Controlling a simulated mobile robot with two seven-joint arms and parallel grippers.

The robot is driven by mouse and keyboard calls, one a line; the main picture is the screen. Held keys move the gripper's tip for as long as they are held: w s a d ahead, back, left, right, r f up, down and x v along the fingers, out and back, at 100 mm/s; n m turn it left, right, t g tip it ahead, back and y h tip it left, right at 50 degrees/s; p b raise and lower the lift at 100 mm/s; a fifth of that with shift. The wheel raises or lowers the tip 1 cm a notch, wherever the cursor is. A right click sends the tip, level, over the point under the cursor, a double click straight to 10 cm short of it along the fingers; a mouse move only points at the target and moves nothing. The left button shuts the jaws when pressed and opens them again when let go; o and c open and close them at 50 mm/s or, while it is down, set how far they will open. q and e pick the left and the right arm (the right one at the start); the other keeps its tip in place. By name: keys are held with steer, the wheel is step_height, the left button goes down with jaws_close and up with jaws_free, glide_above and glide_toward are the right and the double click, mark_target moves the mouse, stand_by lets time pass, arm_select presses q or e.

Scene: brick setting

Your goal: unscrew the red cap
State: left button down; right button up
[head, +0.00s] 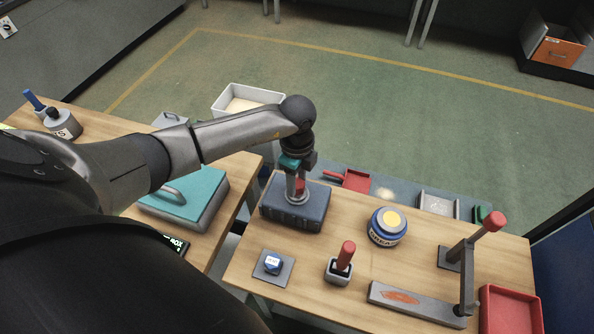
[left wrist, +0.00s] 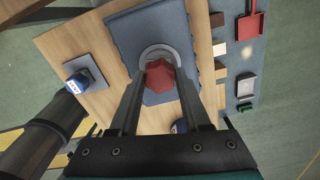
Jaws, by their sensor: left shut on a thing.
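The red cap (left wrist: 160,75) sits in a round grey collar (left wrist: 160,52) on top of a dark blue-grey block (head: 296,207). In the head view the cap (head: 300,187) is partly hidden by my fingers. My left gripper (head: 297,190) points down over the block and is shut on the red cap, with one finger on each side. The left wrist view shows the two fingers (left wrist: 161,92) reaching to the cap. The cap appears still seated in the collar; its thread is hidden. My right gripper is not in view.
On the table (head: 330,292) are a blue jar with a yellow lid (head: 388,225), a red-handled tool in a small holder (head: 342,262), a small blue item on a grey plate (head: 272,264), a red-knobbed lever (head: 468,265) and a red tray (head: 510,310).

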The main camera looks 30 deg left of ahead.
mark_target(297, 184)
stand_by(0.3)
arm_select(q)
steer(key=shift+r+n+p, duration=0.15)
steer(key=shift+n+p, duration=0.55)
steer(key=shift+n, duration=0.2)
jaws_free()
step_height(297, 184, up, 6)
steer(key=p, duration=0.5)
steer(key=shift+p, duration=0.3)
